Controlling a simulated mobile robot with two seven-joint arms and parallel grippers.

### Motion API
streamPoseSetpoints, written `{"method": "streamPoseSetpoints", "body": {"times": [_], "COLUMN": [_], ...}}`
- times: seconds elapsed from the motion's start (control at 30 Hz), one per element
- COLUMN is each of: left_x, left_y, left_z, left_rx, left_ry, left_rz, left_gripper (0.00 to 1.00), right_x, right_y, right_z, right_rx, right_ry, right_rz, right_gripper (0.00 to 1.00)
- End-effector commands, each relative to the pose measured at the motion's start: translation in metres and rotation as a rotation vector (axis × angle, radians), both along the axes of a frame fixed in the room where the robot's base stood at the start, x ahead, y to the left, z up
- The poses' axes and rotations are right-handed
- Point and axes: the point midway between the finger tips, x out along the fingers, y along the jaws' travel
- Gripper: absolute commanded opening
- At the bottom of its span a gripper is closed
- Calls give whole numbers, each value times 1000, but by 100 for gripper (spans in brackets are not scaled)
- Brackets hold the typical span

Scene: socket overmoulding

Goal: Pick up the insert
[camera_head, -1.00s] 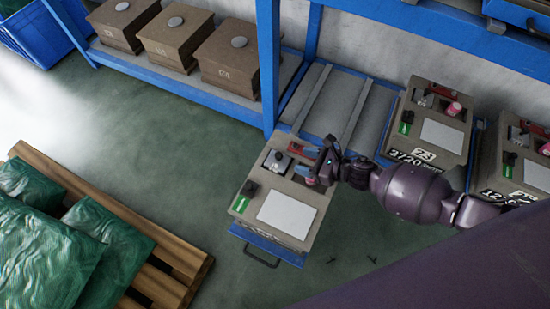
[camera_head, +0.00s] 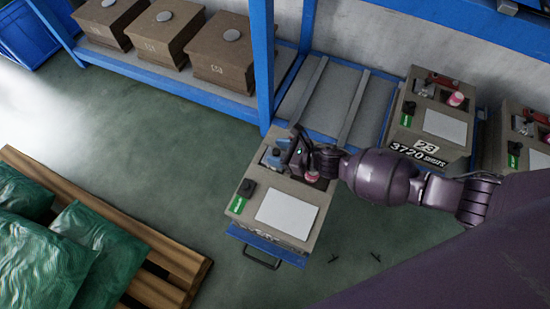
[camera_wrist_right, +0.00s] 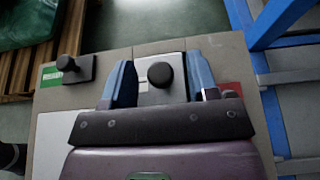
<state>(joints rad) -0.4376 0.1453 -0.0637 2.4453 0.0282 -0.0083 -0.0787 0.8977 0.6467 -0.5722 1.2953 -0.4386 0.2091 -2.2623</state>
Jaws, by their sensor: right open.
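The insert, a pale metal plate with a round black knob (camera_wrist_right: 160,75), sits in the top of a grey-beige case. My right gripper (camera_head: 272,158) is over this case and hides most of the insert in the head view. In the right wrist view the two blue fingers (camera_wrist_right: 160,88) are open, one on each side of the knob, with a gap on both sides. I cannot tell how high the fingertips are above the plate. My left gripper is not in view.
The case (camera_head: 238,205) stands on a blue cart (camera_head: 268,240) and has a second black knob (camera_wrist_right: 70,66) with a green label. Similar cases (camera_head: 402,138) stand at the right. A blue rack post (camera_head: 262,70) rises behind. Brown boxes (camera_head: 222,65) and a pallet (camera_head: 185,262) are at the left.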

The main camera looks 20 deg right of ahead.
Motion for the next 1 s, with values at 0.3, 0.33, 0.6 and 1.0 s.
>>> {"method": "streamPoseSetpoints", "body": {"times": [0.3, 0.33, 0.6, 1.0], "left_x": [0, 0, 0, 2], "left_y": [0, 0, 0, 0], "left_z": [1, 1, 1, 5], "left_rx": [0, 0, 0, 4], "left_ry": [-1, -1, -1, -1], "left_rz": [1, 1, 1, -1], "left_gripper": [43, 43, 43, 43], "right_x": [0, 0, 0, 3], "right_y": [0, 0, 0, 0], "right_z": [1, 1, 1, 13], "right_rx": [1, 1, 1, 2], "right_ry": [-1, -1, -1, -8], "right_rz": [0, 0, 0, 3], "right_gripper": [30, 25, 0, 0]}}
